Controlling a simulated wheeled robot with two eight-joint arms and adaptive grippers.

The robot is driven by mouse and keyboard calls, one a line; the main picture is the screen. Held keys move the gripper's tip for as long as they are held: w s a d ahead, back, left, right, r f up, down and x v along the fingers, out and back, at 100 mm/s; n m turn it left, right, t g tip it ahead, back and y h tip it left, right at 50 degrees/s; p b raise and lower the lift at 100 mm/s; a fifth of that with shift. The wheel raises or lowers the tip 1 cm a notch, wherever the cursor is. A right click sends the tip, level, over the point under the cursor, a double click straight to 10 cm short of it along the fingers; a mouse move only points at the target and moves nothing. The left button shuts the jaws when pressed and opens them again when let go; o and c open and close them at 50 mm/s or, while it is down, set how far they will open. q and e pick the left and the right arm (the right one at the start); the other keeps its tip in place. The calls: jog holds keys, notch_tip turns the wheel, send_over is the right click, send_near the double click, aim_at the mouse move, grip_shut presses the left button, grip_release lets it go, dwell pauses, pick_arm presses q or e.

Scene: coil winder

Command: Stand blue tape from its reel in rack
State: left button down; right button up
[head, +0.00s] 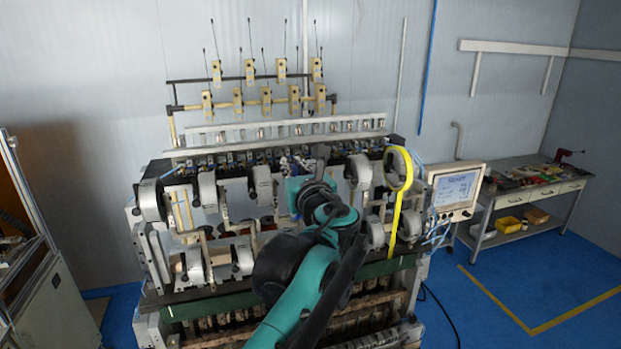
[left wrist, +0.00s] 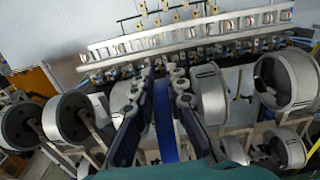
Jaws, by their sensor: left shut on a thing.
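My left gripper (left wrist: 164,80) reaches in among the machine's reels. It is shut on the blue tape (left wrist: 165,122), a flat blue strip between its two dark fingers in the left wrist view. In the head view my own teal arm hides most of this gripper and the tape. Grey drum-like reels stand on both sides, one left (left wrist: 73,119) and one right (left wrist: 285,80) in the left wrist view. I cannot make out which reel is the blue tape's own, nor which part is the rack. My right gripper is out of view.
The coil winder (head: 215,275) fills the middle, with tensioners above. A cluttered workbench (head: 525,185) stands farther right. Blue floor (head: 490,300) is clear at the right front.

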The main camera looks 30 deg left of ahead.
pick_arm(q)
jog(key=p+v, duration=0.2)
jog(key=v, duration=1.3)
jog(key=shift+p, duration=0.3)
dwell(0.4)
